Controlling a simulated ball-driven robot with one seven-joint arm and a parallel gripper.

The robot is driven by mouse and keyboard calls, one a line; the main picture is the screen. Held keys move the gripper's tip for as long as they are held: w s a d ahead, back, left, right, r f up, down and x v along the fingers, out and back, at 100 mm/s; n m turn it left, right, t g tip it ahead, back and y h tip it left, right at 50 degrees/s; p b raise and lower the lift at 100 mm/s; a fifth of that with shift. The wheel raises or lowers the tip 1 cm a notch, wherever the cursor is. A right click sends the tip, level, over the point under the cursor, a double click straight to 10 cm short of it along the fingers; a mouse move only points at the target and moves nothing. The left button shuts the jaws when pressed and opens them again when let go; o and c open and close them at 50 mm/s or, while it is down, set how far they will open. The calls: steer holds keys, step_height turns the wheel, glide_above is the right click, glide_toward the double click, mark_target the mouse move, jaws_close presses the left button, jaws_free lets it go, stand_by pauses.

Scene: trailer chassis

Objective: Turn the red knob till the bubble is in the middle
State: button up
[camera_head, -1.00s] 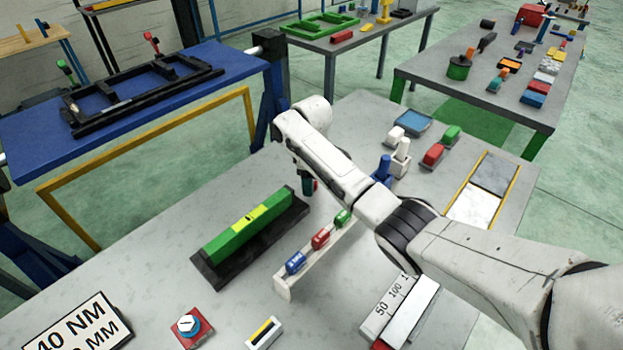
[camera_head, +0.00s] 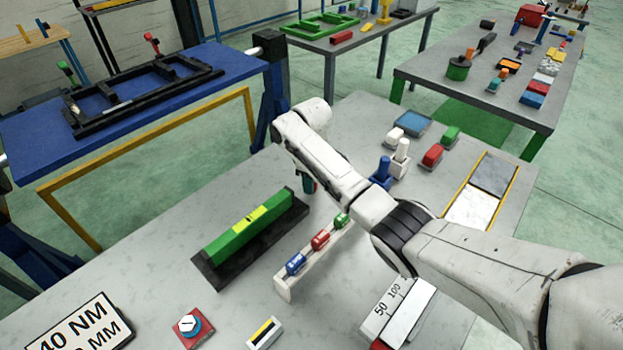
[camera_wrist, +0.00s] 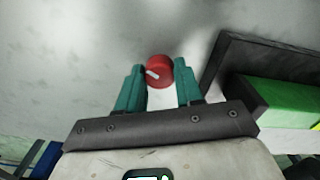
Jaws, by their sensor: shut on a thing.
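The red knob (camera_wrist: 159,70) with a white pointer mark sits between the two teal fingertips of my gripper (camera_wrist: 160,82) in the wrist view. My gripper is shut on it. In the head view my gripper (camera_head: 309,184) is by the far right end of the green level (camera_head: 223,245), mostly behind my own arm. The level lies on a black base (camera_head: 210,275). Its yellow vial window (camera_head: 250,215) is on top, with a small dark mark in it; I cannot tell exactly where the bubble stands. The level's green end also shows at the right of the wrist view (camera_wrist: 285,100).
A white rack (camera_head: 315,262) with blue, red and green pieces stands right of the level, below my arm. A red box with a blue dial (camera_head: 189,325) and a small yellow-striped block (camera_head: 265,331) are near the front. The grey tabletop left of the level is clear.

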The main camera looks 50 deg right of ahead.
steer(key=m+p, duration=0.1)
steer(key=m, duration=0.2)
steer(key=o, duration=1)
steer(key=shift+o, duration=0.2)
steer(key=shift+r, duration=0.1)
step_height(320, 180, up, 11)
steer(key=b, duration=0.1)
steer(key=shift+f, duration=0.2)
